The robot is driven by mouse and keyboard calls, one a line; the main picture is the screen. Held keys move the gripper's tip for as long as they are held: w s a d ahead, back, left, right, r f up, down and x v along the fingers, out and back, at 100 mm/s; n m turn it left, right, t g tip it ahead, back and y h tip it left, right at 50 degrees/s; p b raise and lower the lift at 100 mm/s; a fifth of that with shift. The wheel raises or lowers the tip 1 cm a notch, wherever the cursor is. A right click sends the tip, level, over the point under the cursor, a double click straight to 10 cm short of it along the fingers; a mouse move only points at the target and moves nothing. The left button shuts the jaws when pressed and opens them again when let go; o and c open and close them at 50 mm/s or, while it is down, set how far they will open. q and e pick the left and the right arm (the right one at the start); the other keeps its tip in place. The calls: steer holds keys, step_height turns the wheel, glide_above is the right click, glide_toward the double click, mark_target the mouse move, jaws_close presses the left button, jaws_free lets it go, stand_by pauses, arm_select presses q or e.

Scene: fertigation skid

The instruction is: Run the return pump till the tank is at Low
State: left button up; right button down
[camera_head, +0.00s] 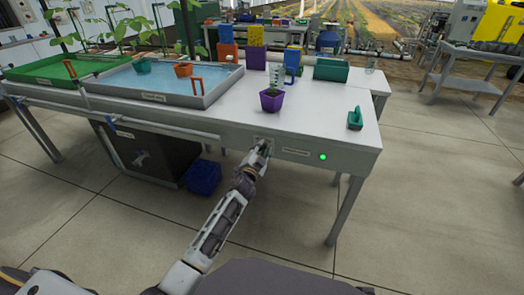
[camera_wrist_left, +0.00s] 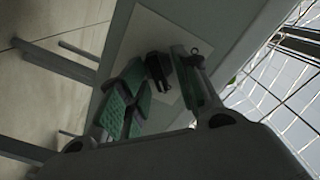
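My left gripper (camera_head: 263,147) is at the small switch plate on the front edge of the white table (camera_head: 335,115). In the left wrist view, the gripper's green-padded fingers (camera_wrist_left: 160,78) stand apart on either side of a black knob (camera_wrist_left: 156,66) on the pale plate (camera_wrist_left: 150,32). I cannot tell whether they touch it. A green light (camera_head: 323,157) glows right of the plate. The shallow blue tray (camera_head: 165,83) holds water. A dark tank (camera_head: 150,152) stands under the table; its level marks are not readable. My right gripper is out of view.
A green tray (camera_head: 60,72) with seedlings is at the left. A purple pot (camera_head: 271,101), a teal scoop (camera_head: 355,118) and stacked bins (camera_head: 256,58) stand on the table. A blue crate (camera_head: 203,178) sits on the floor beside the tank. Floor at the right is clear.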

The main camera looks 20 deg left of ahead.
arm_select(q)
steer(key=shift+s, duration=0.15)
steer(key=s, duration=1.1)
steer(key=shift+s+a, duration=0.15)
steer(key=shift+s, duration=0.2)
stand_by(0.4)
stand_by(0.6)
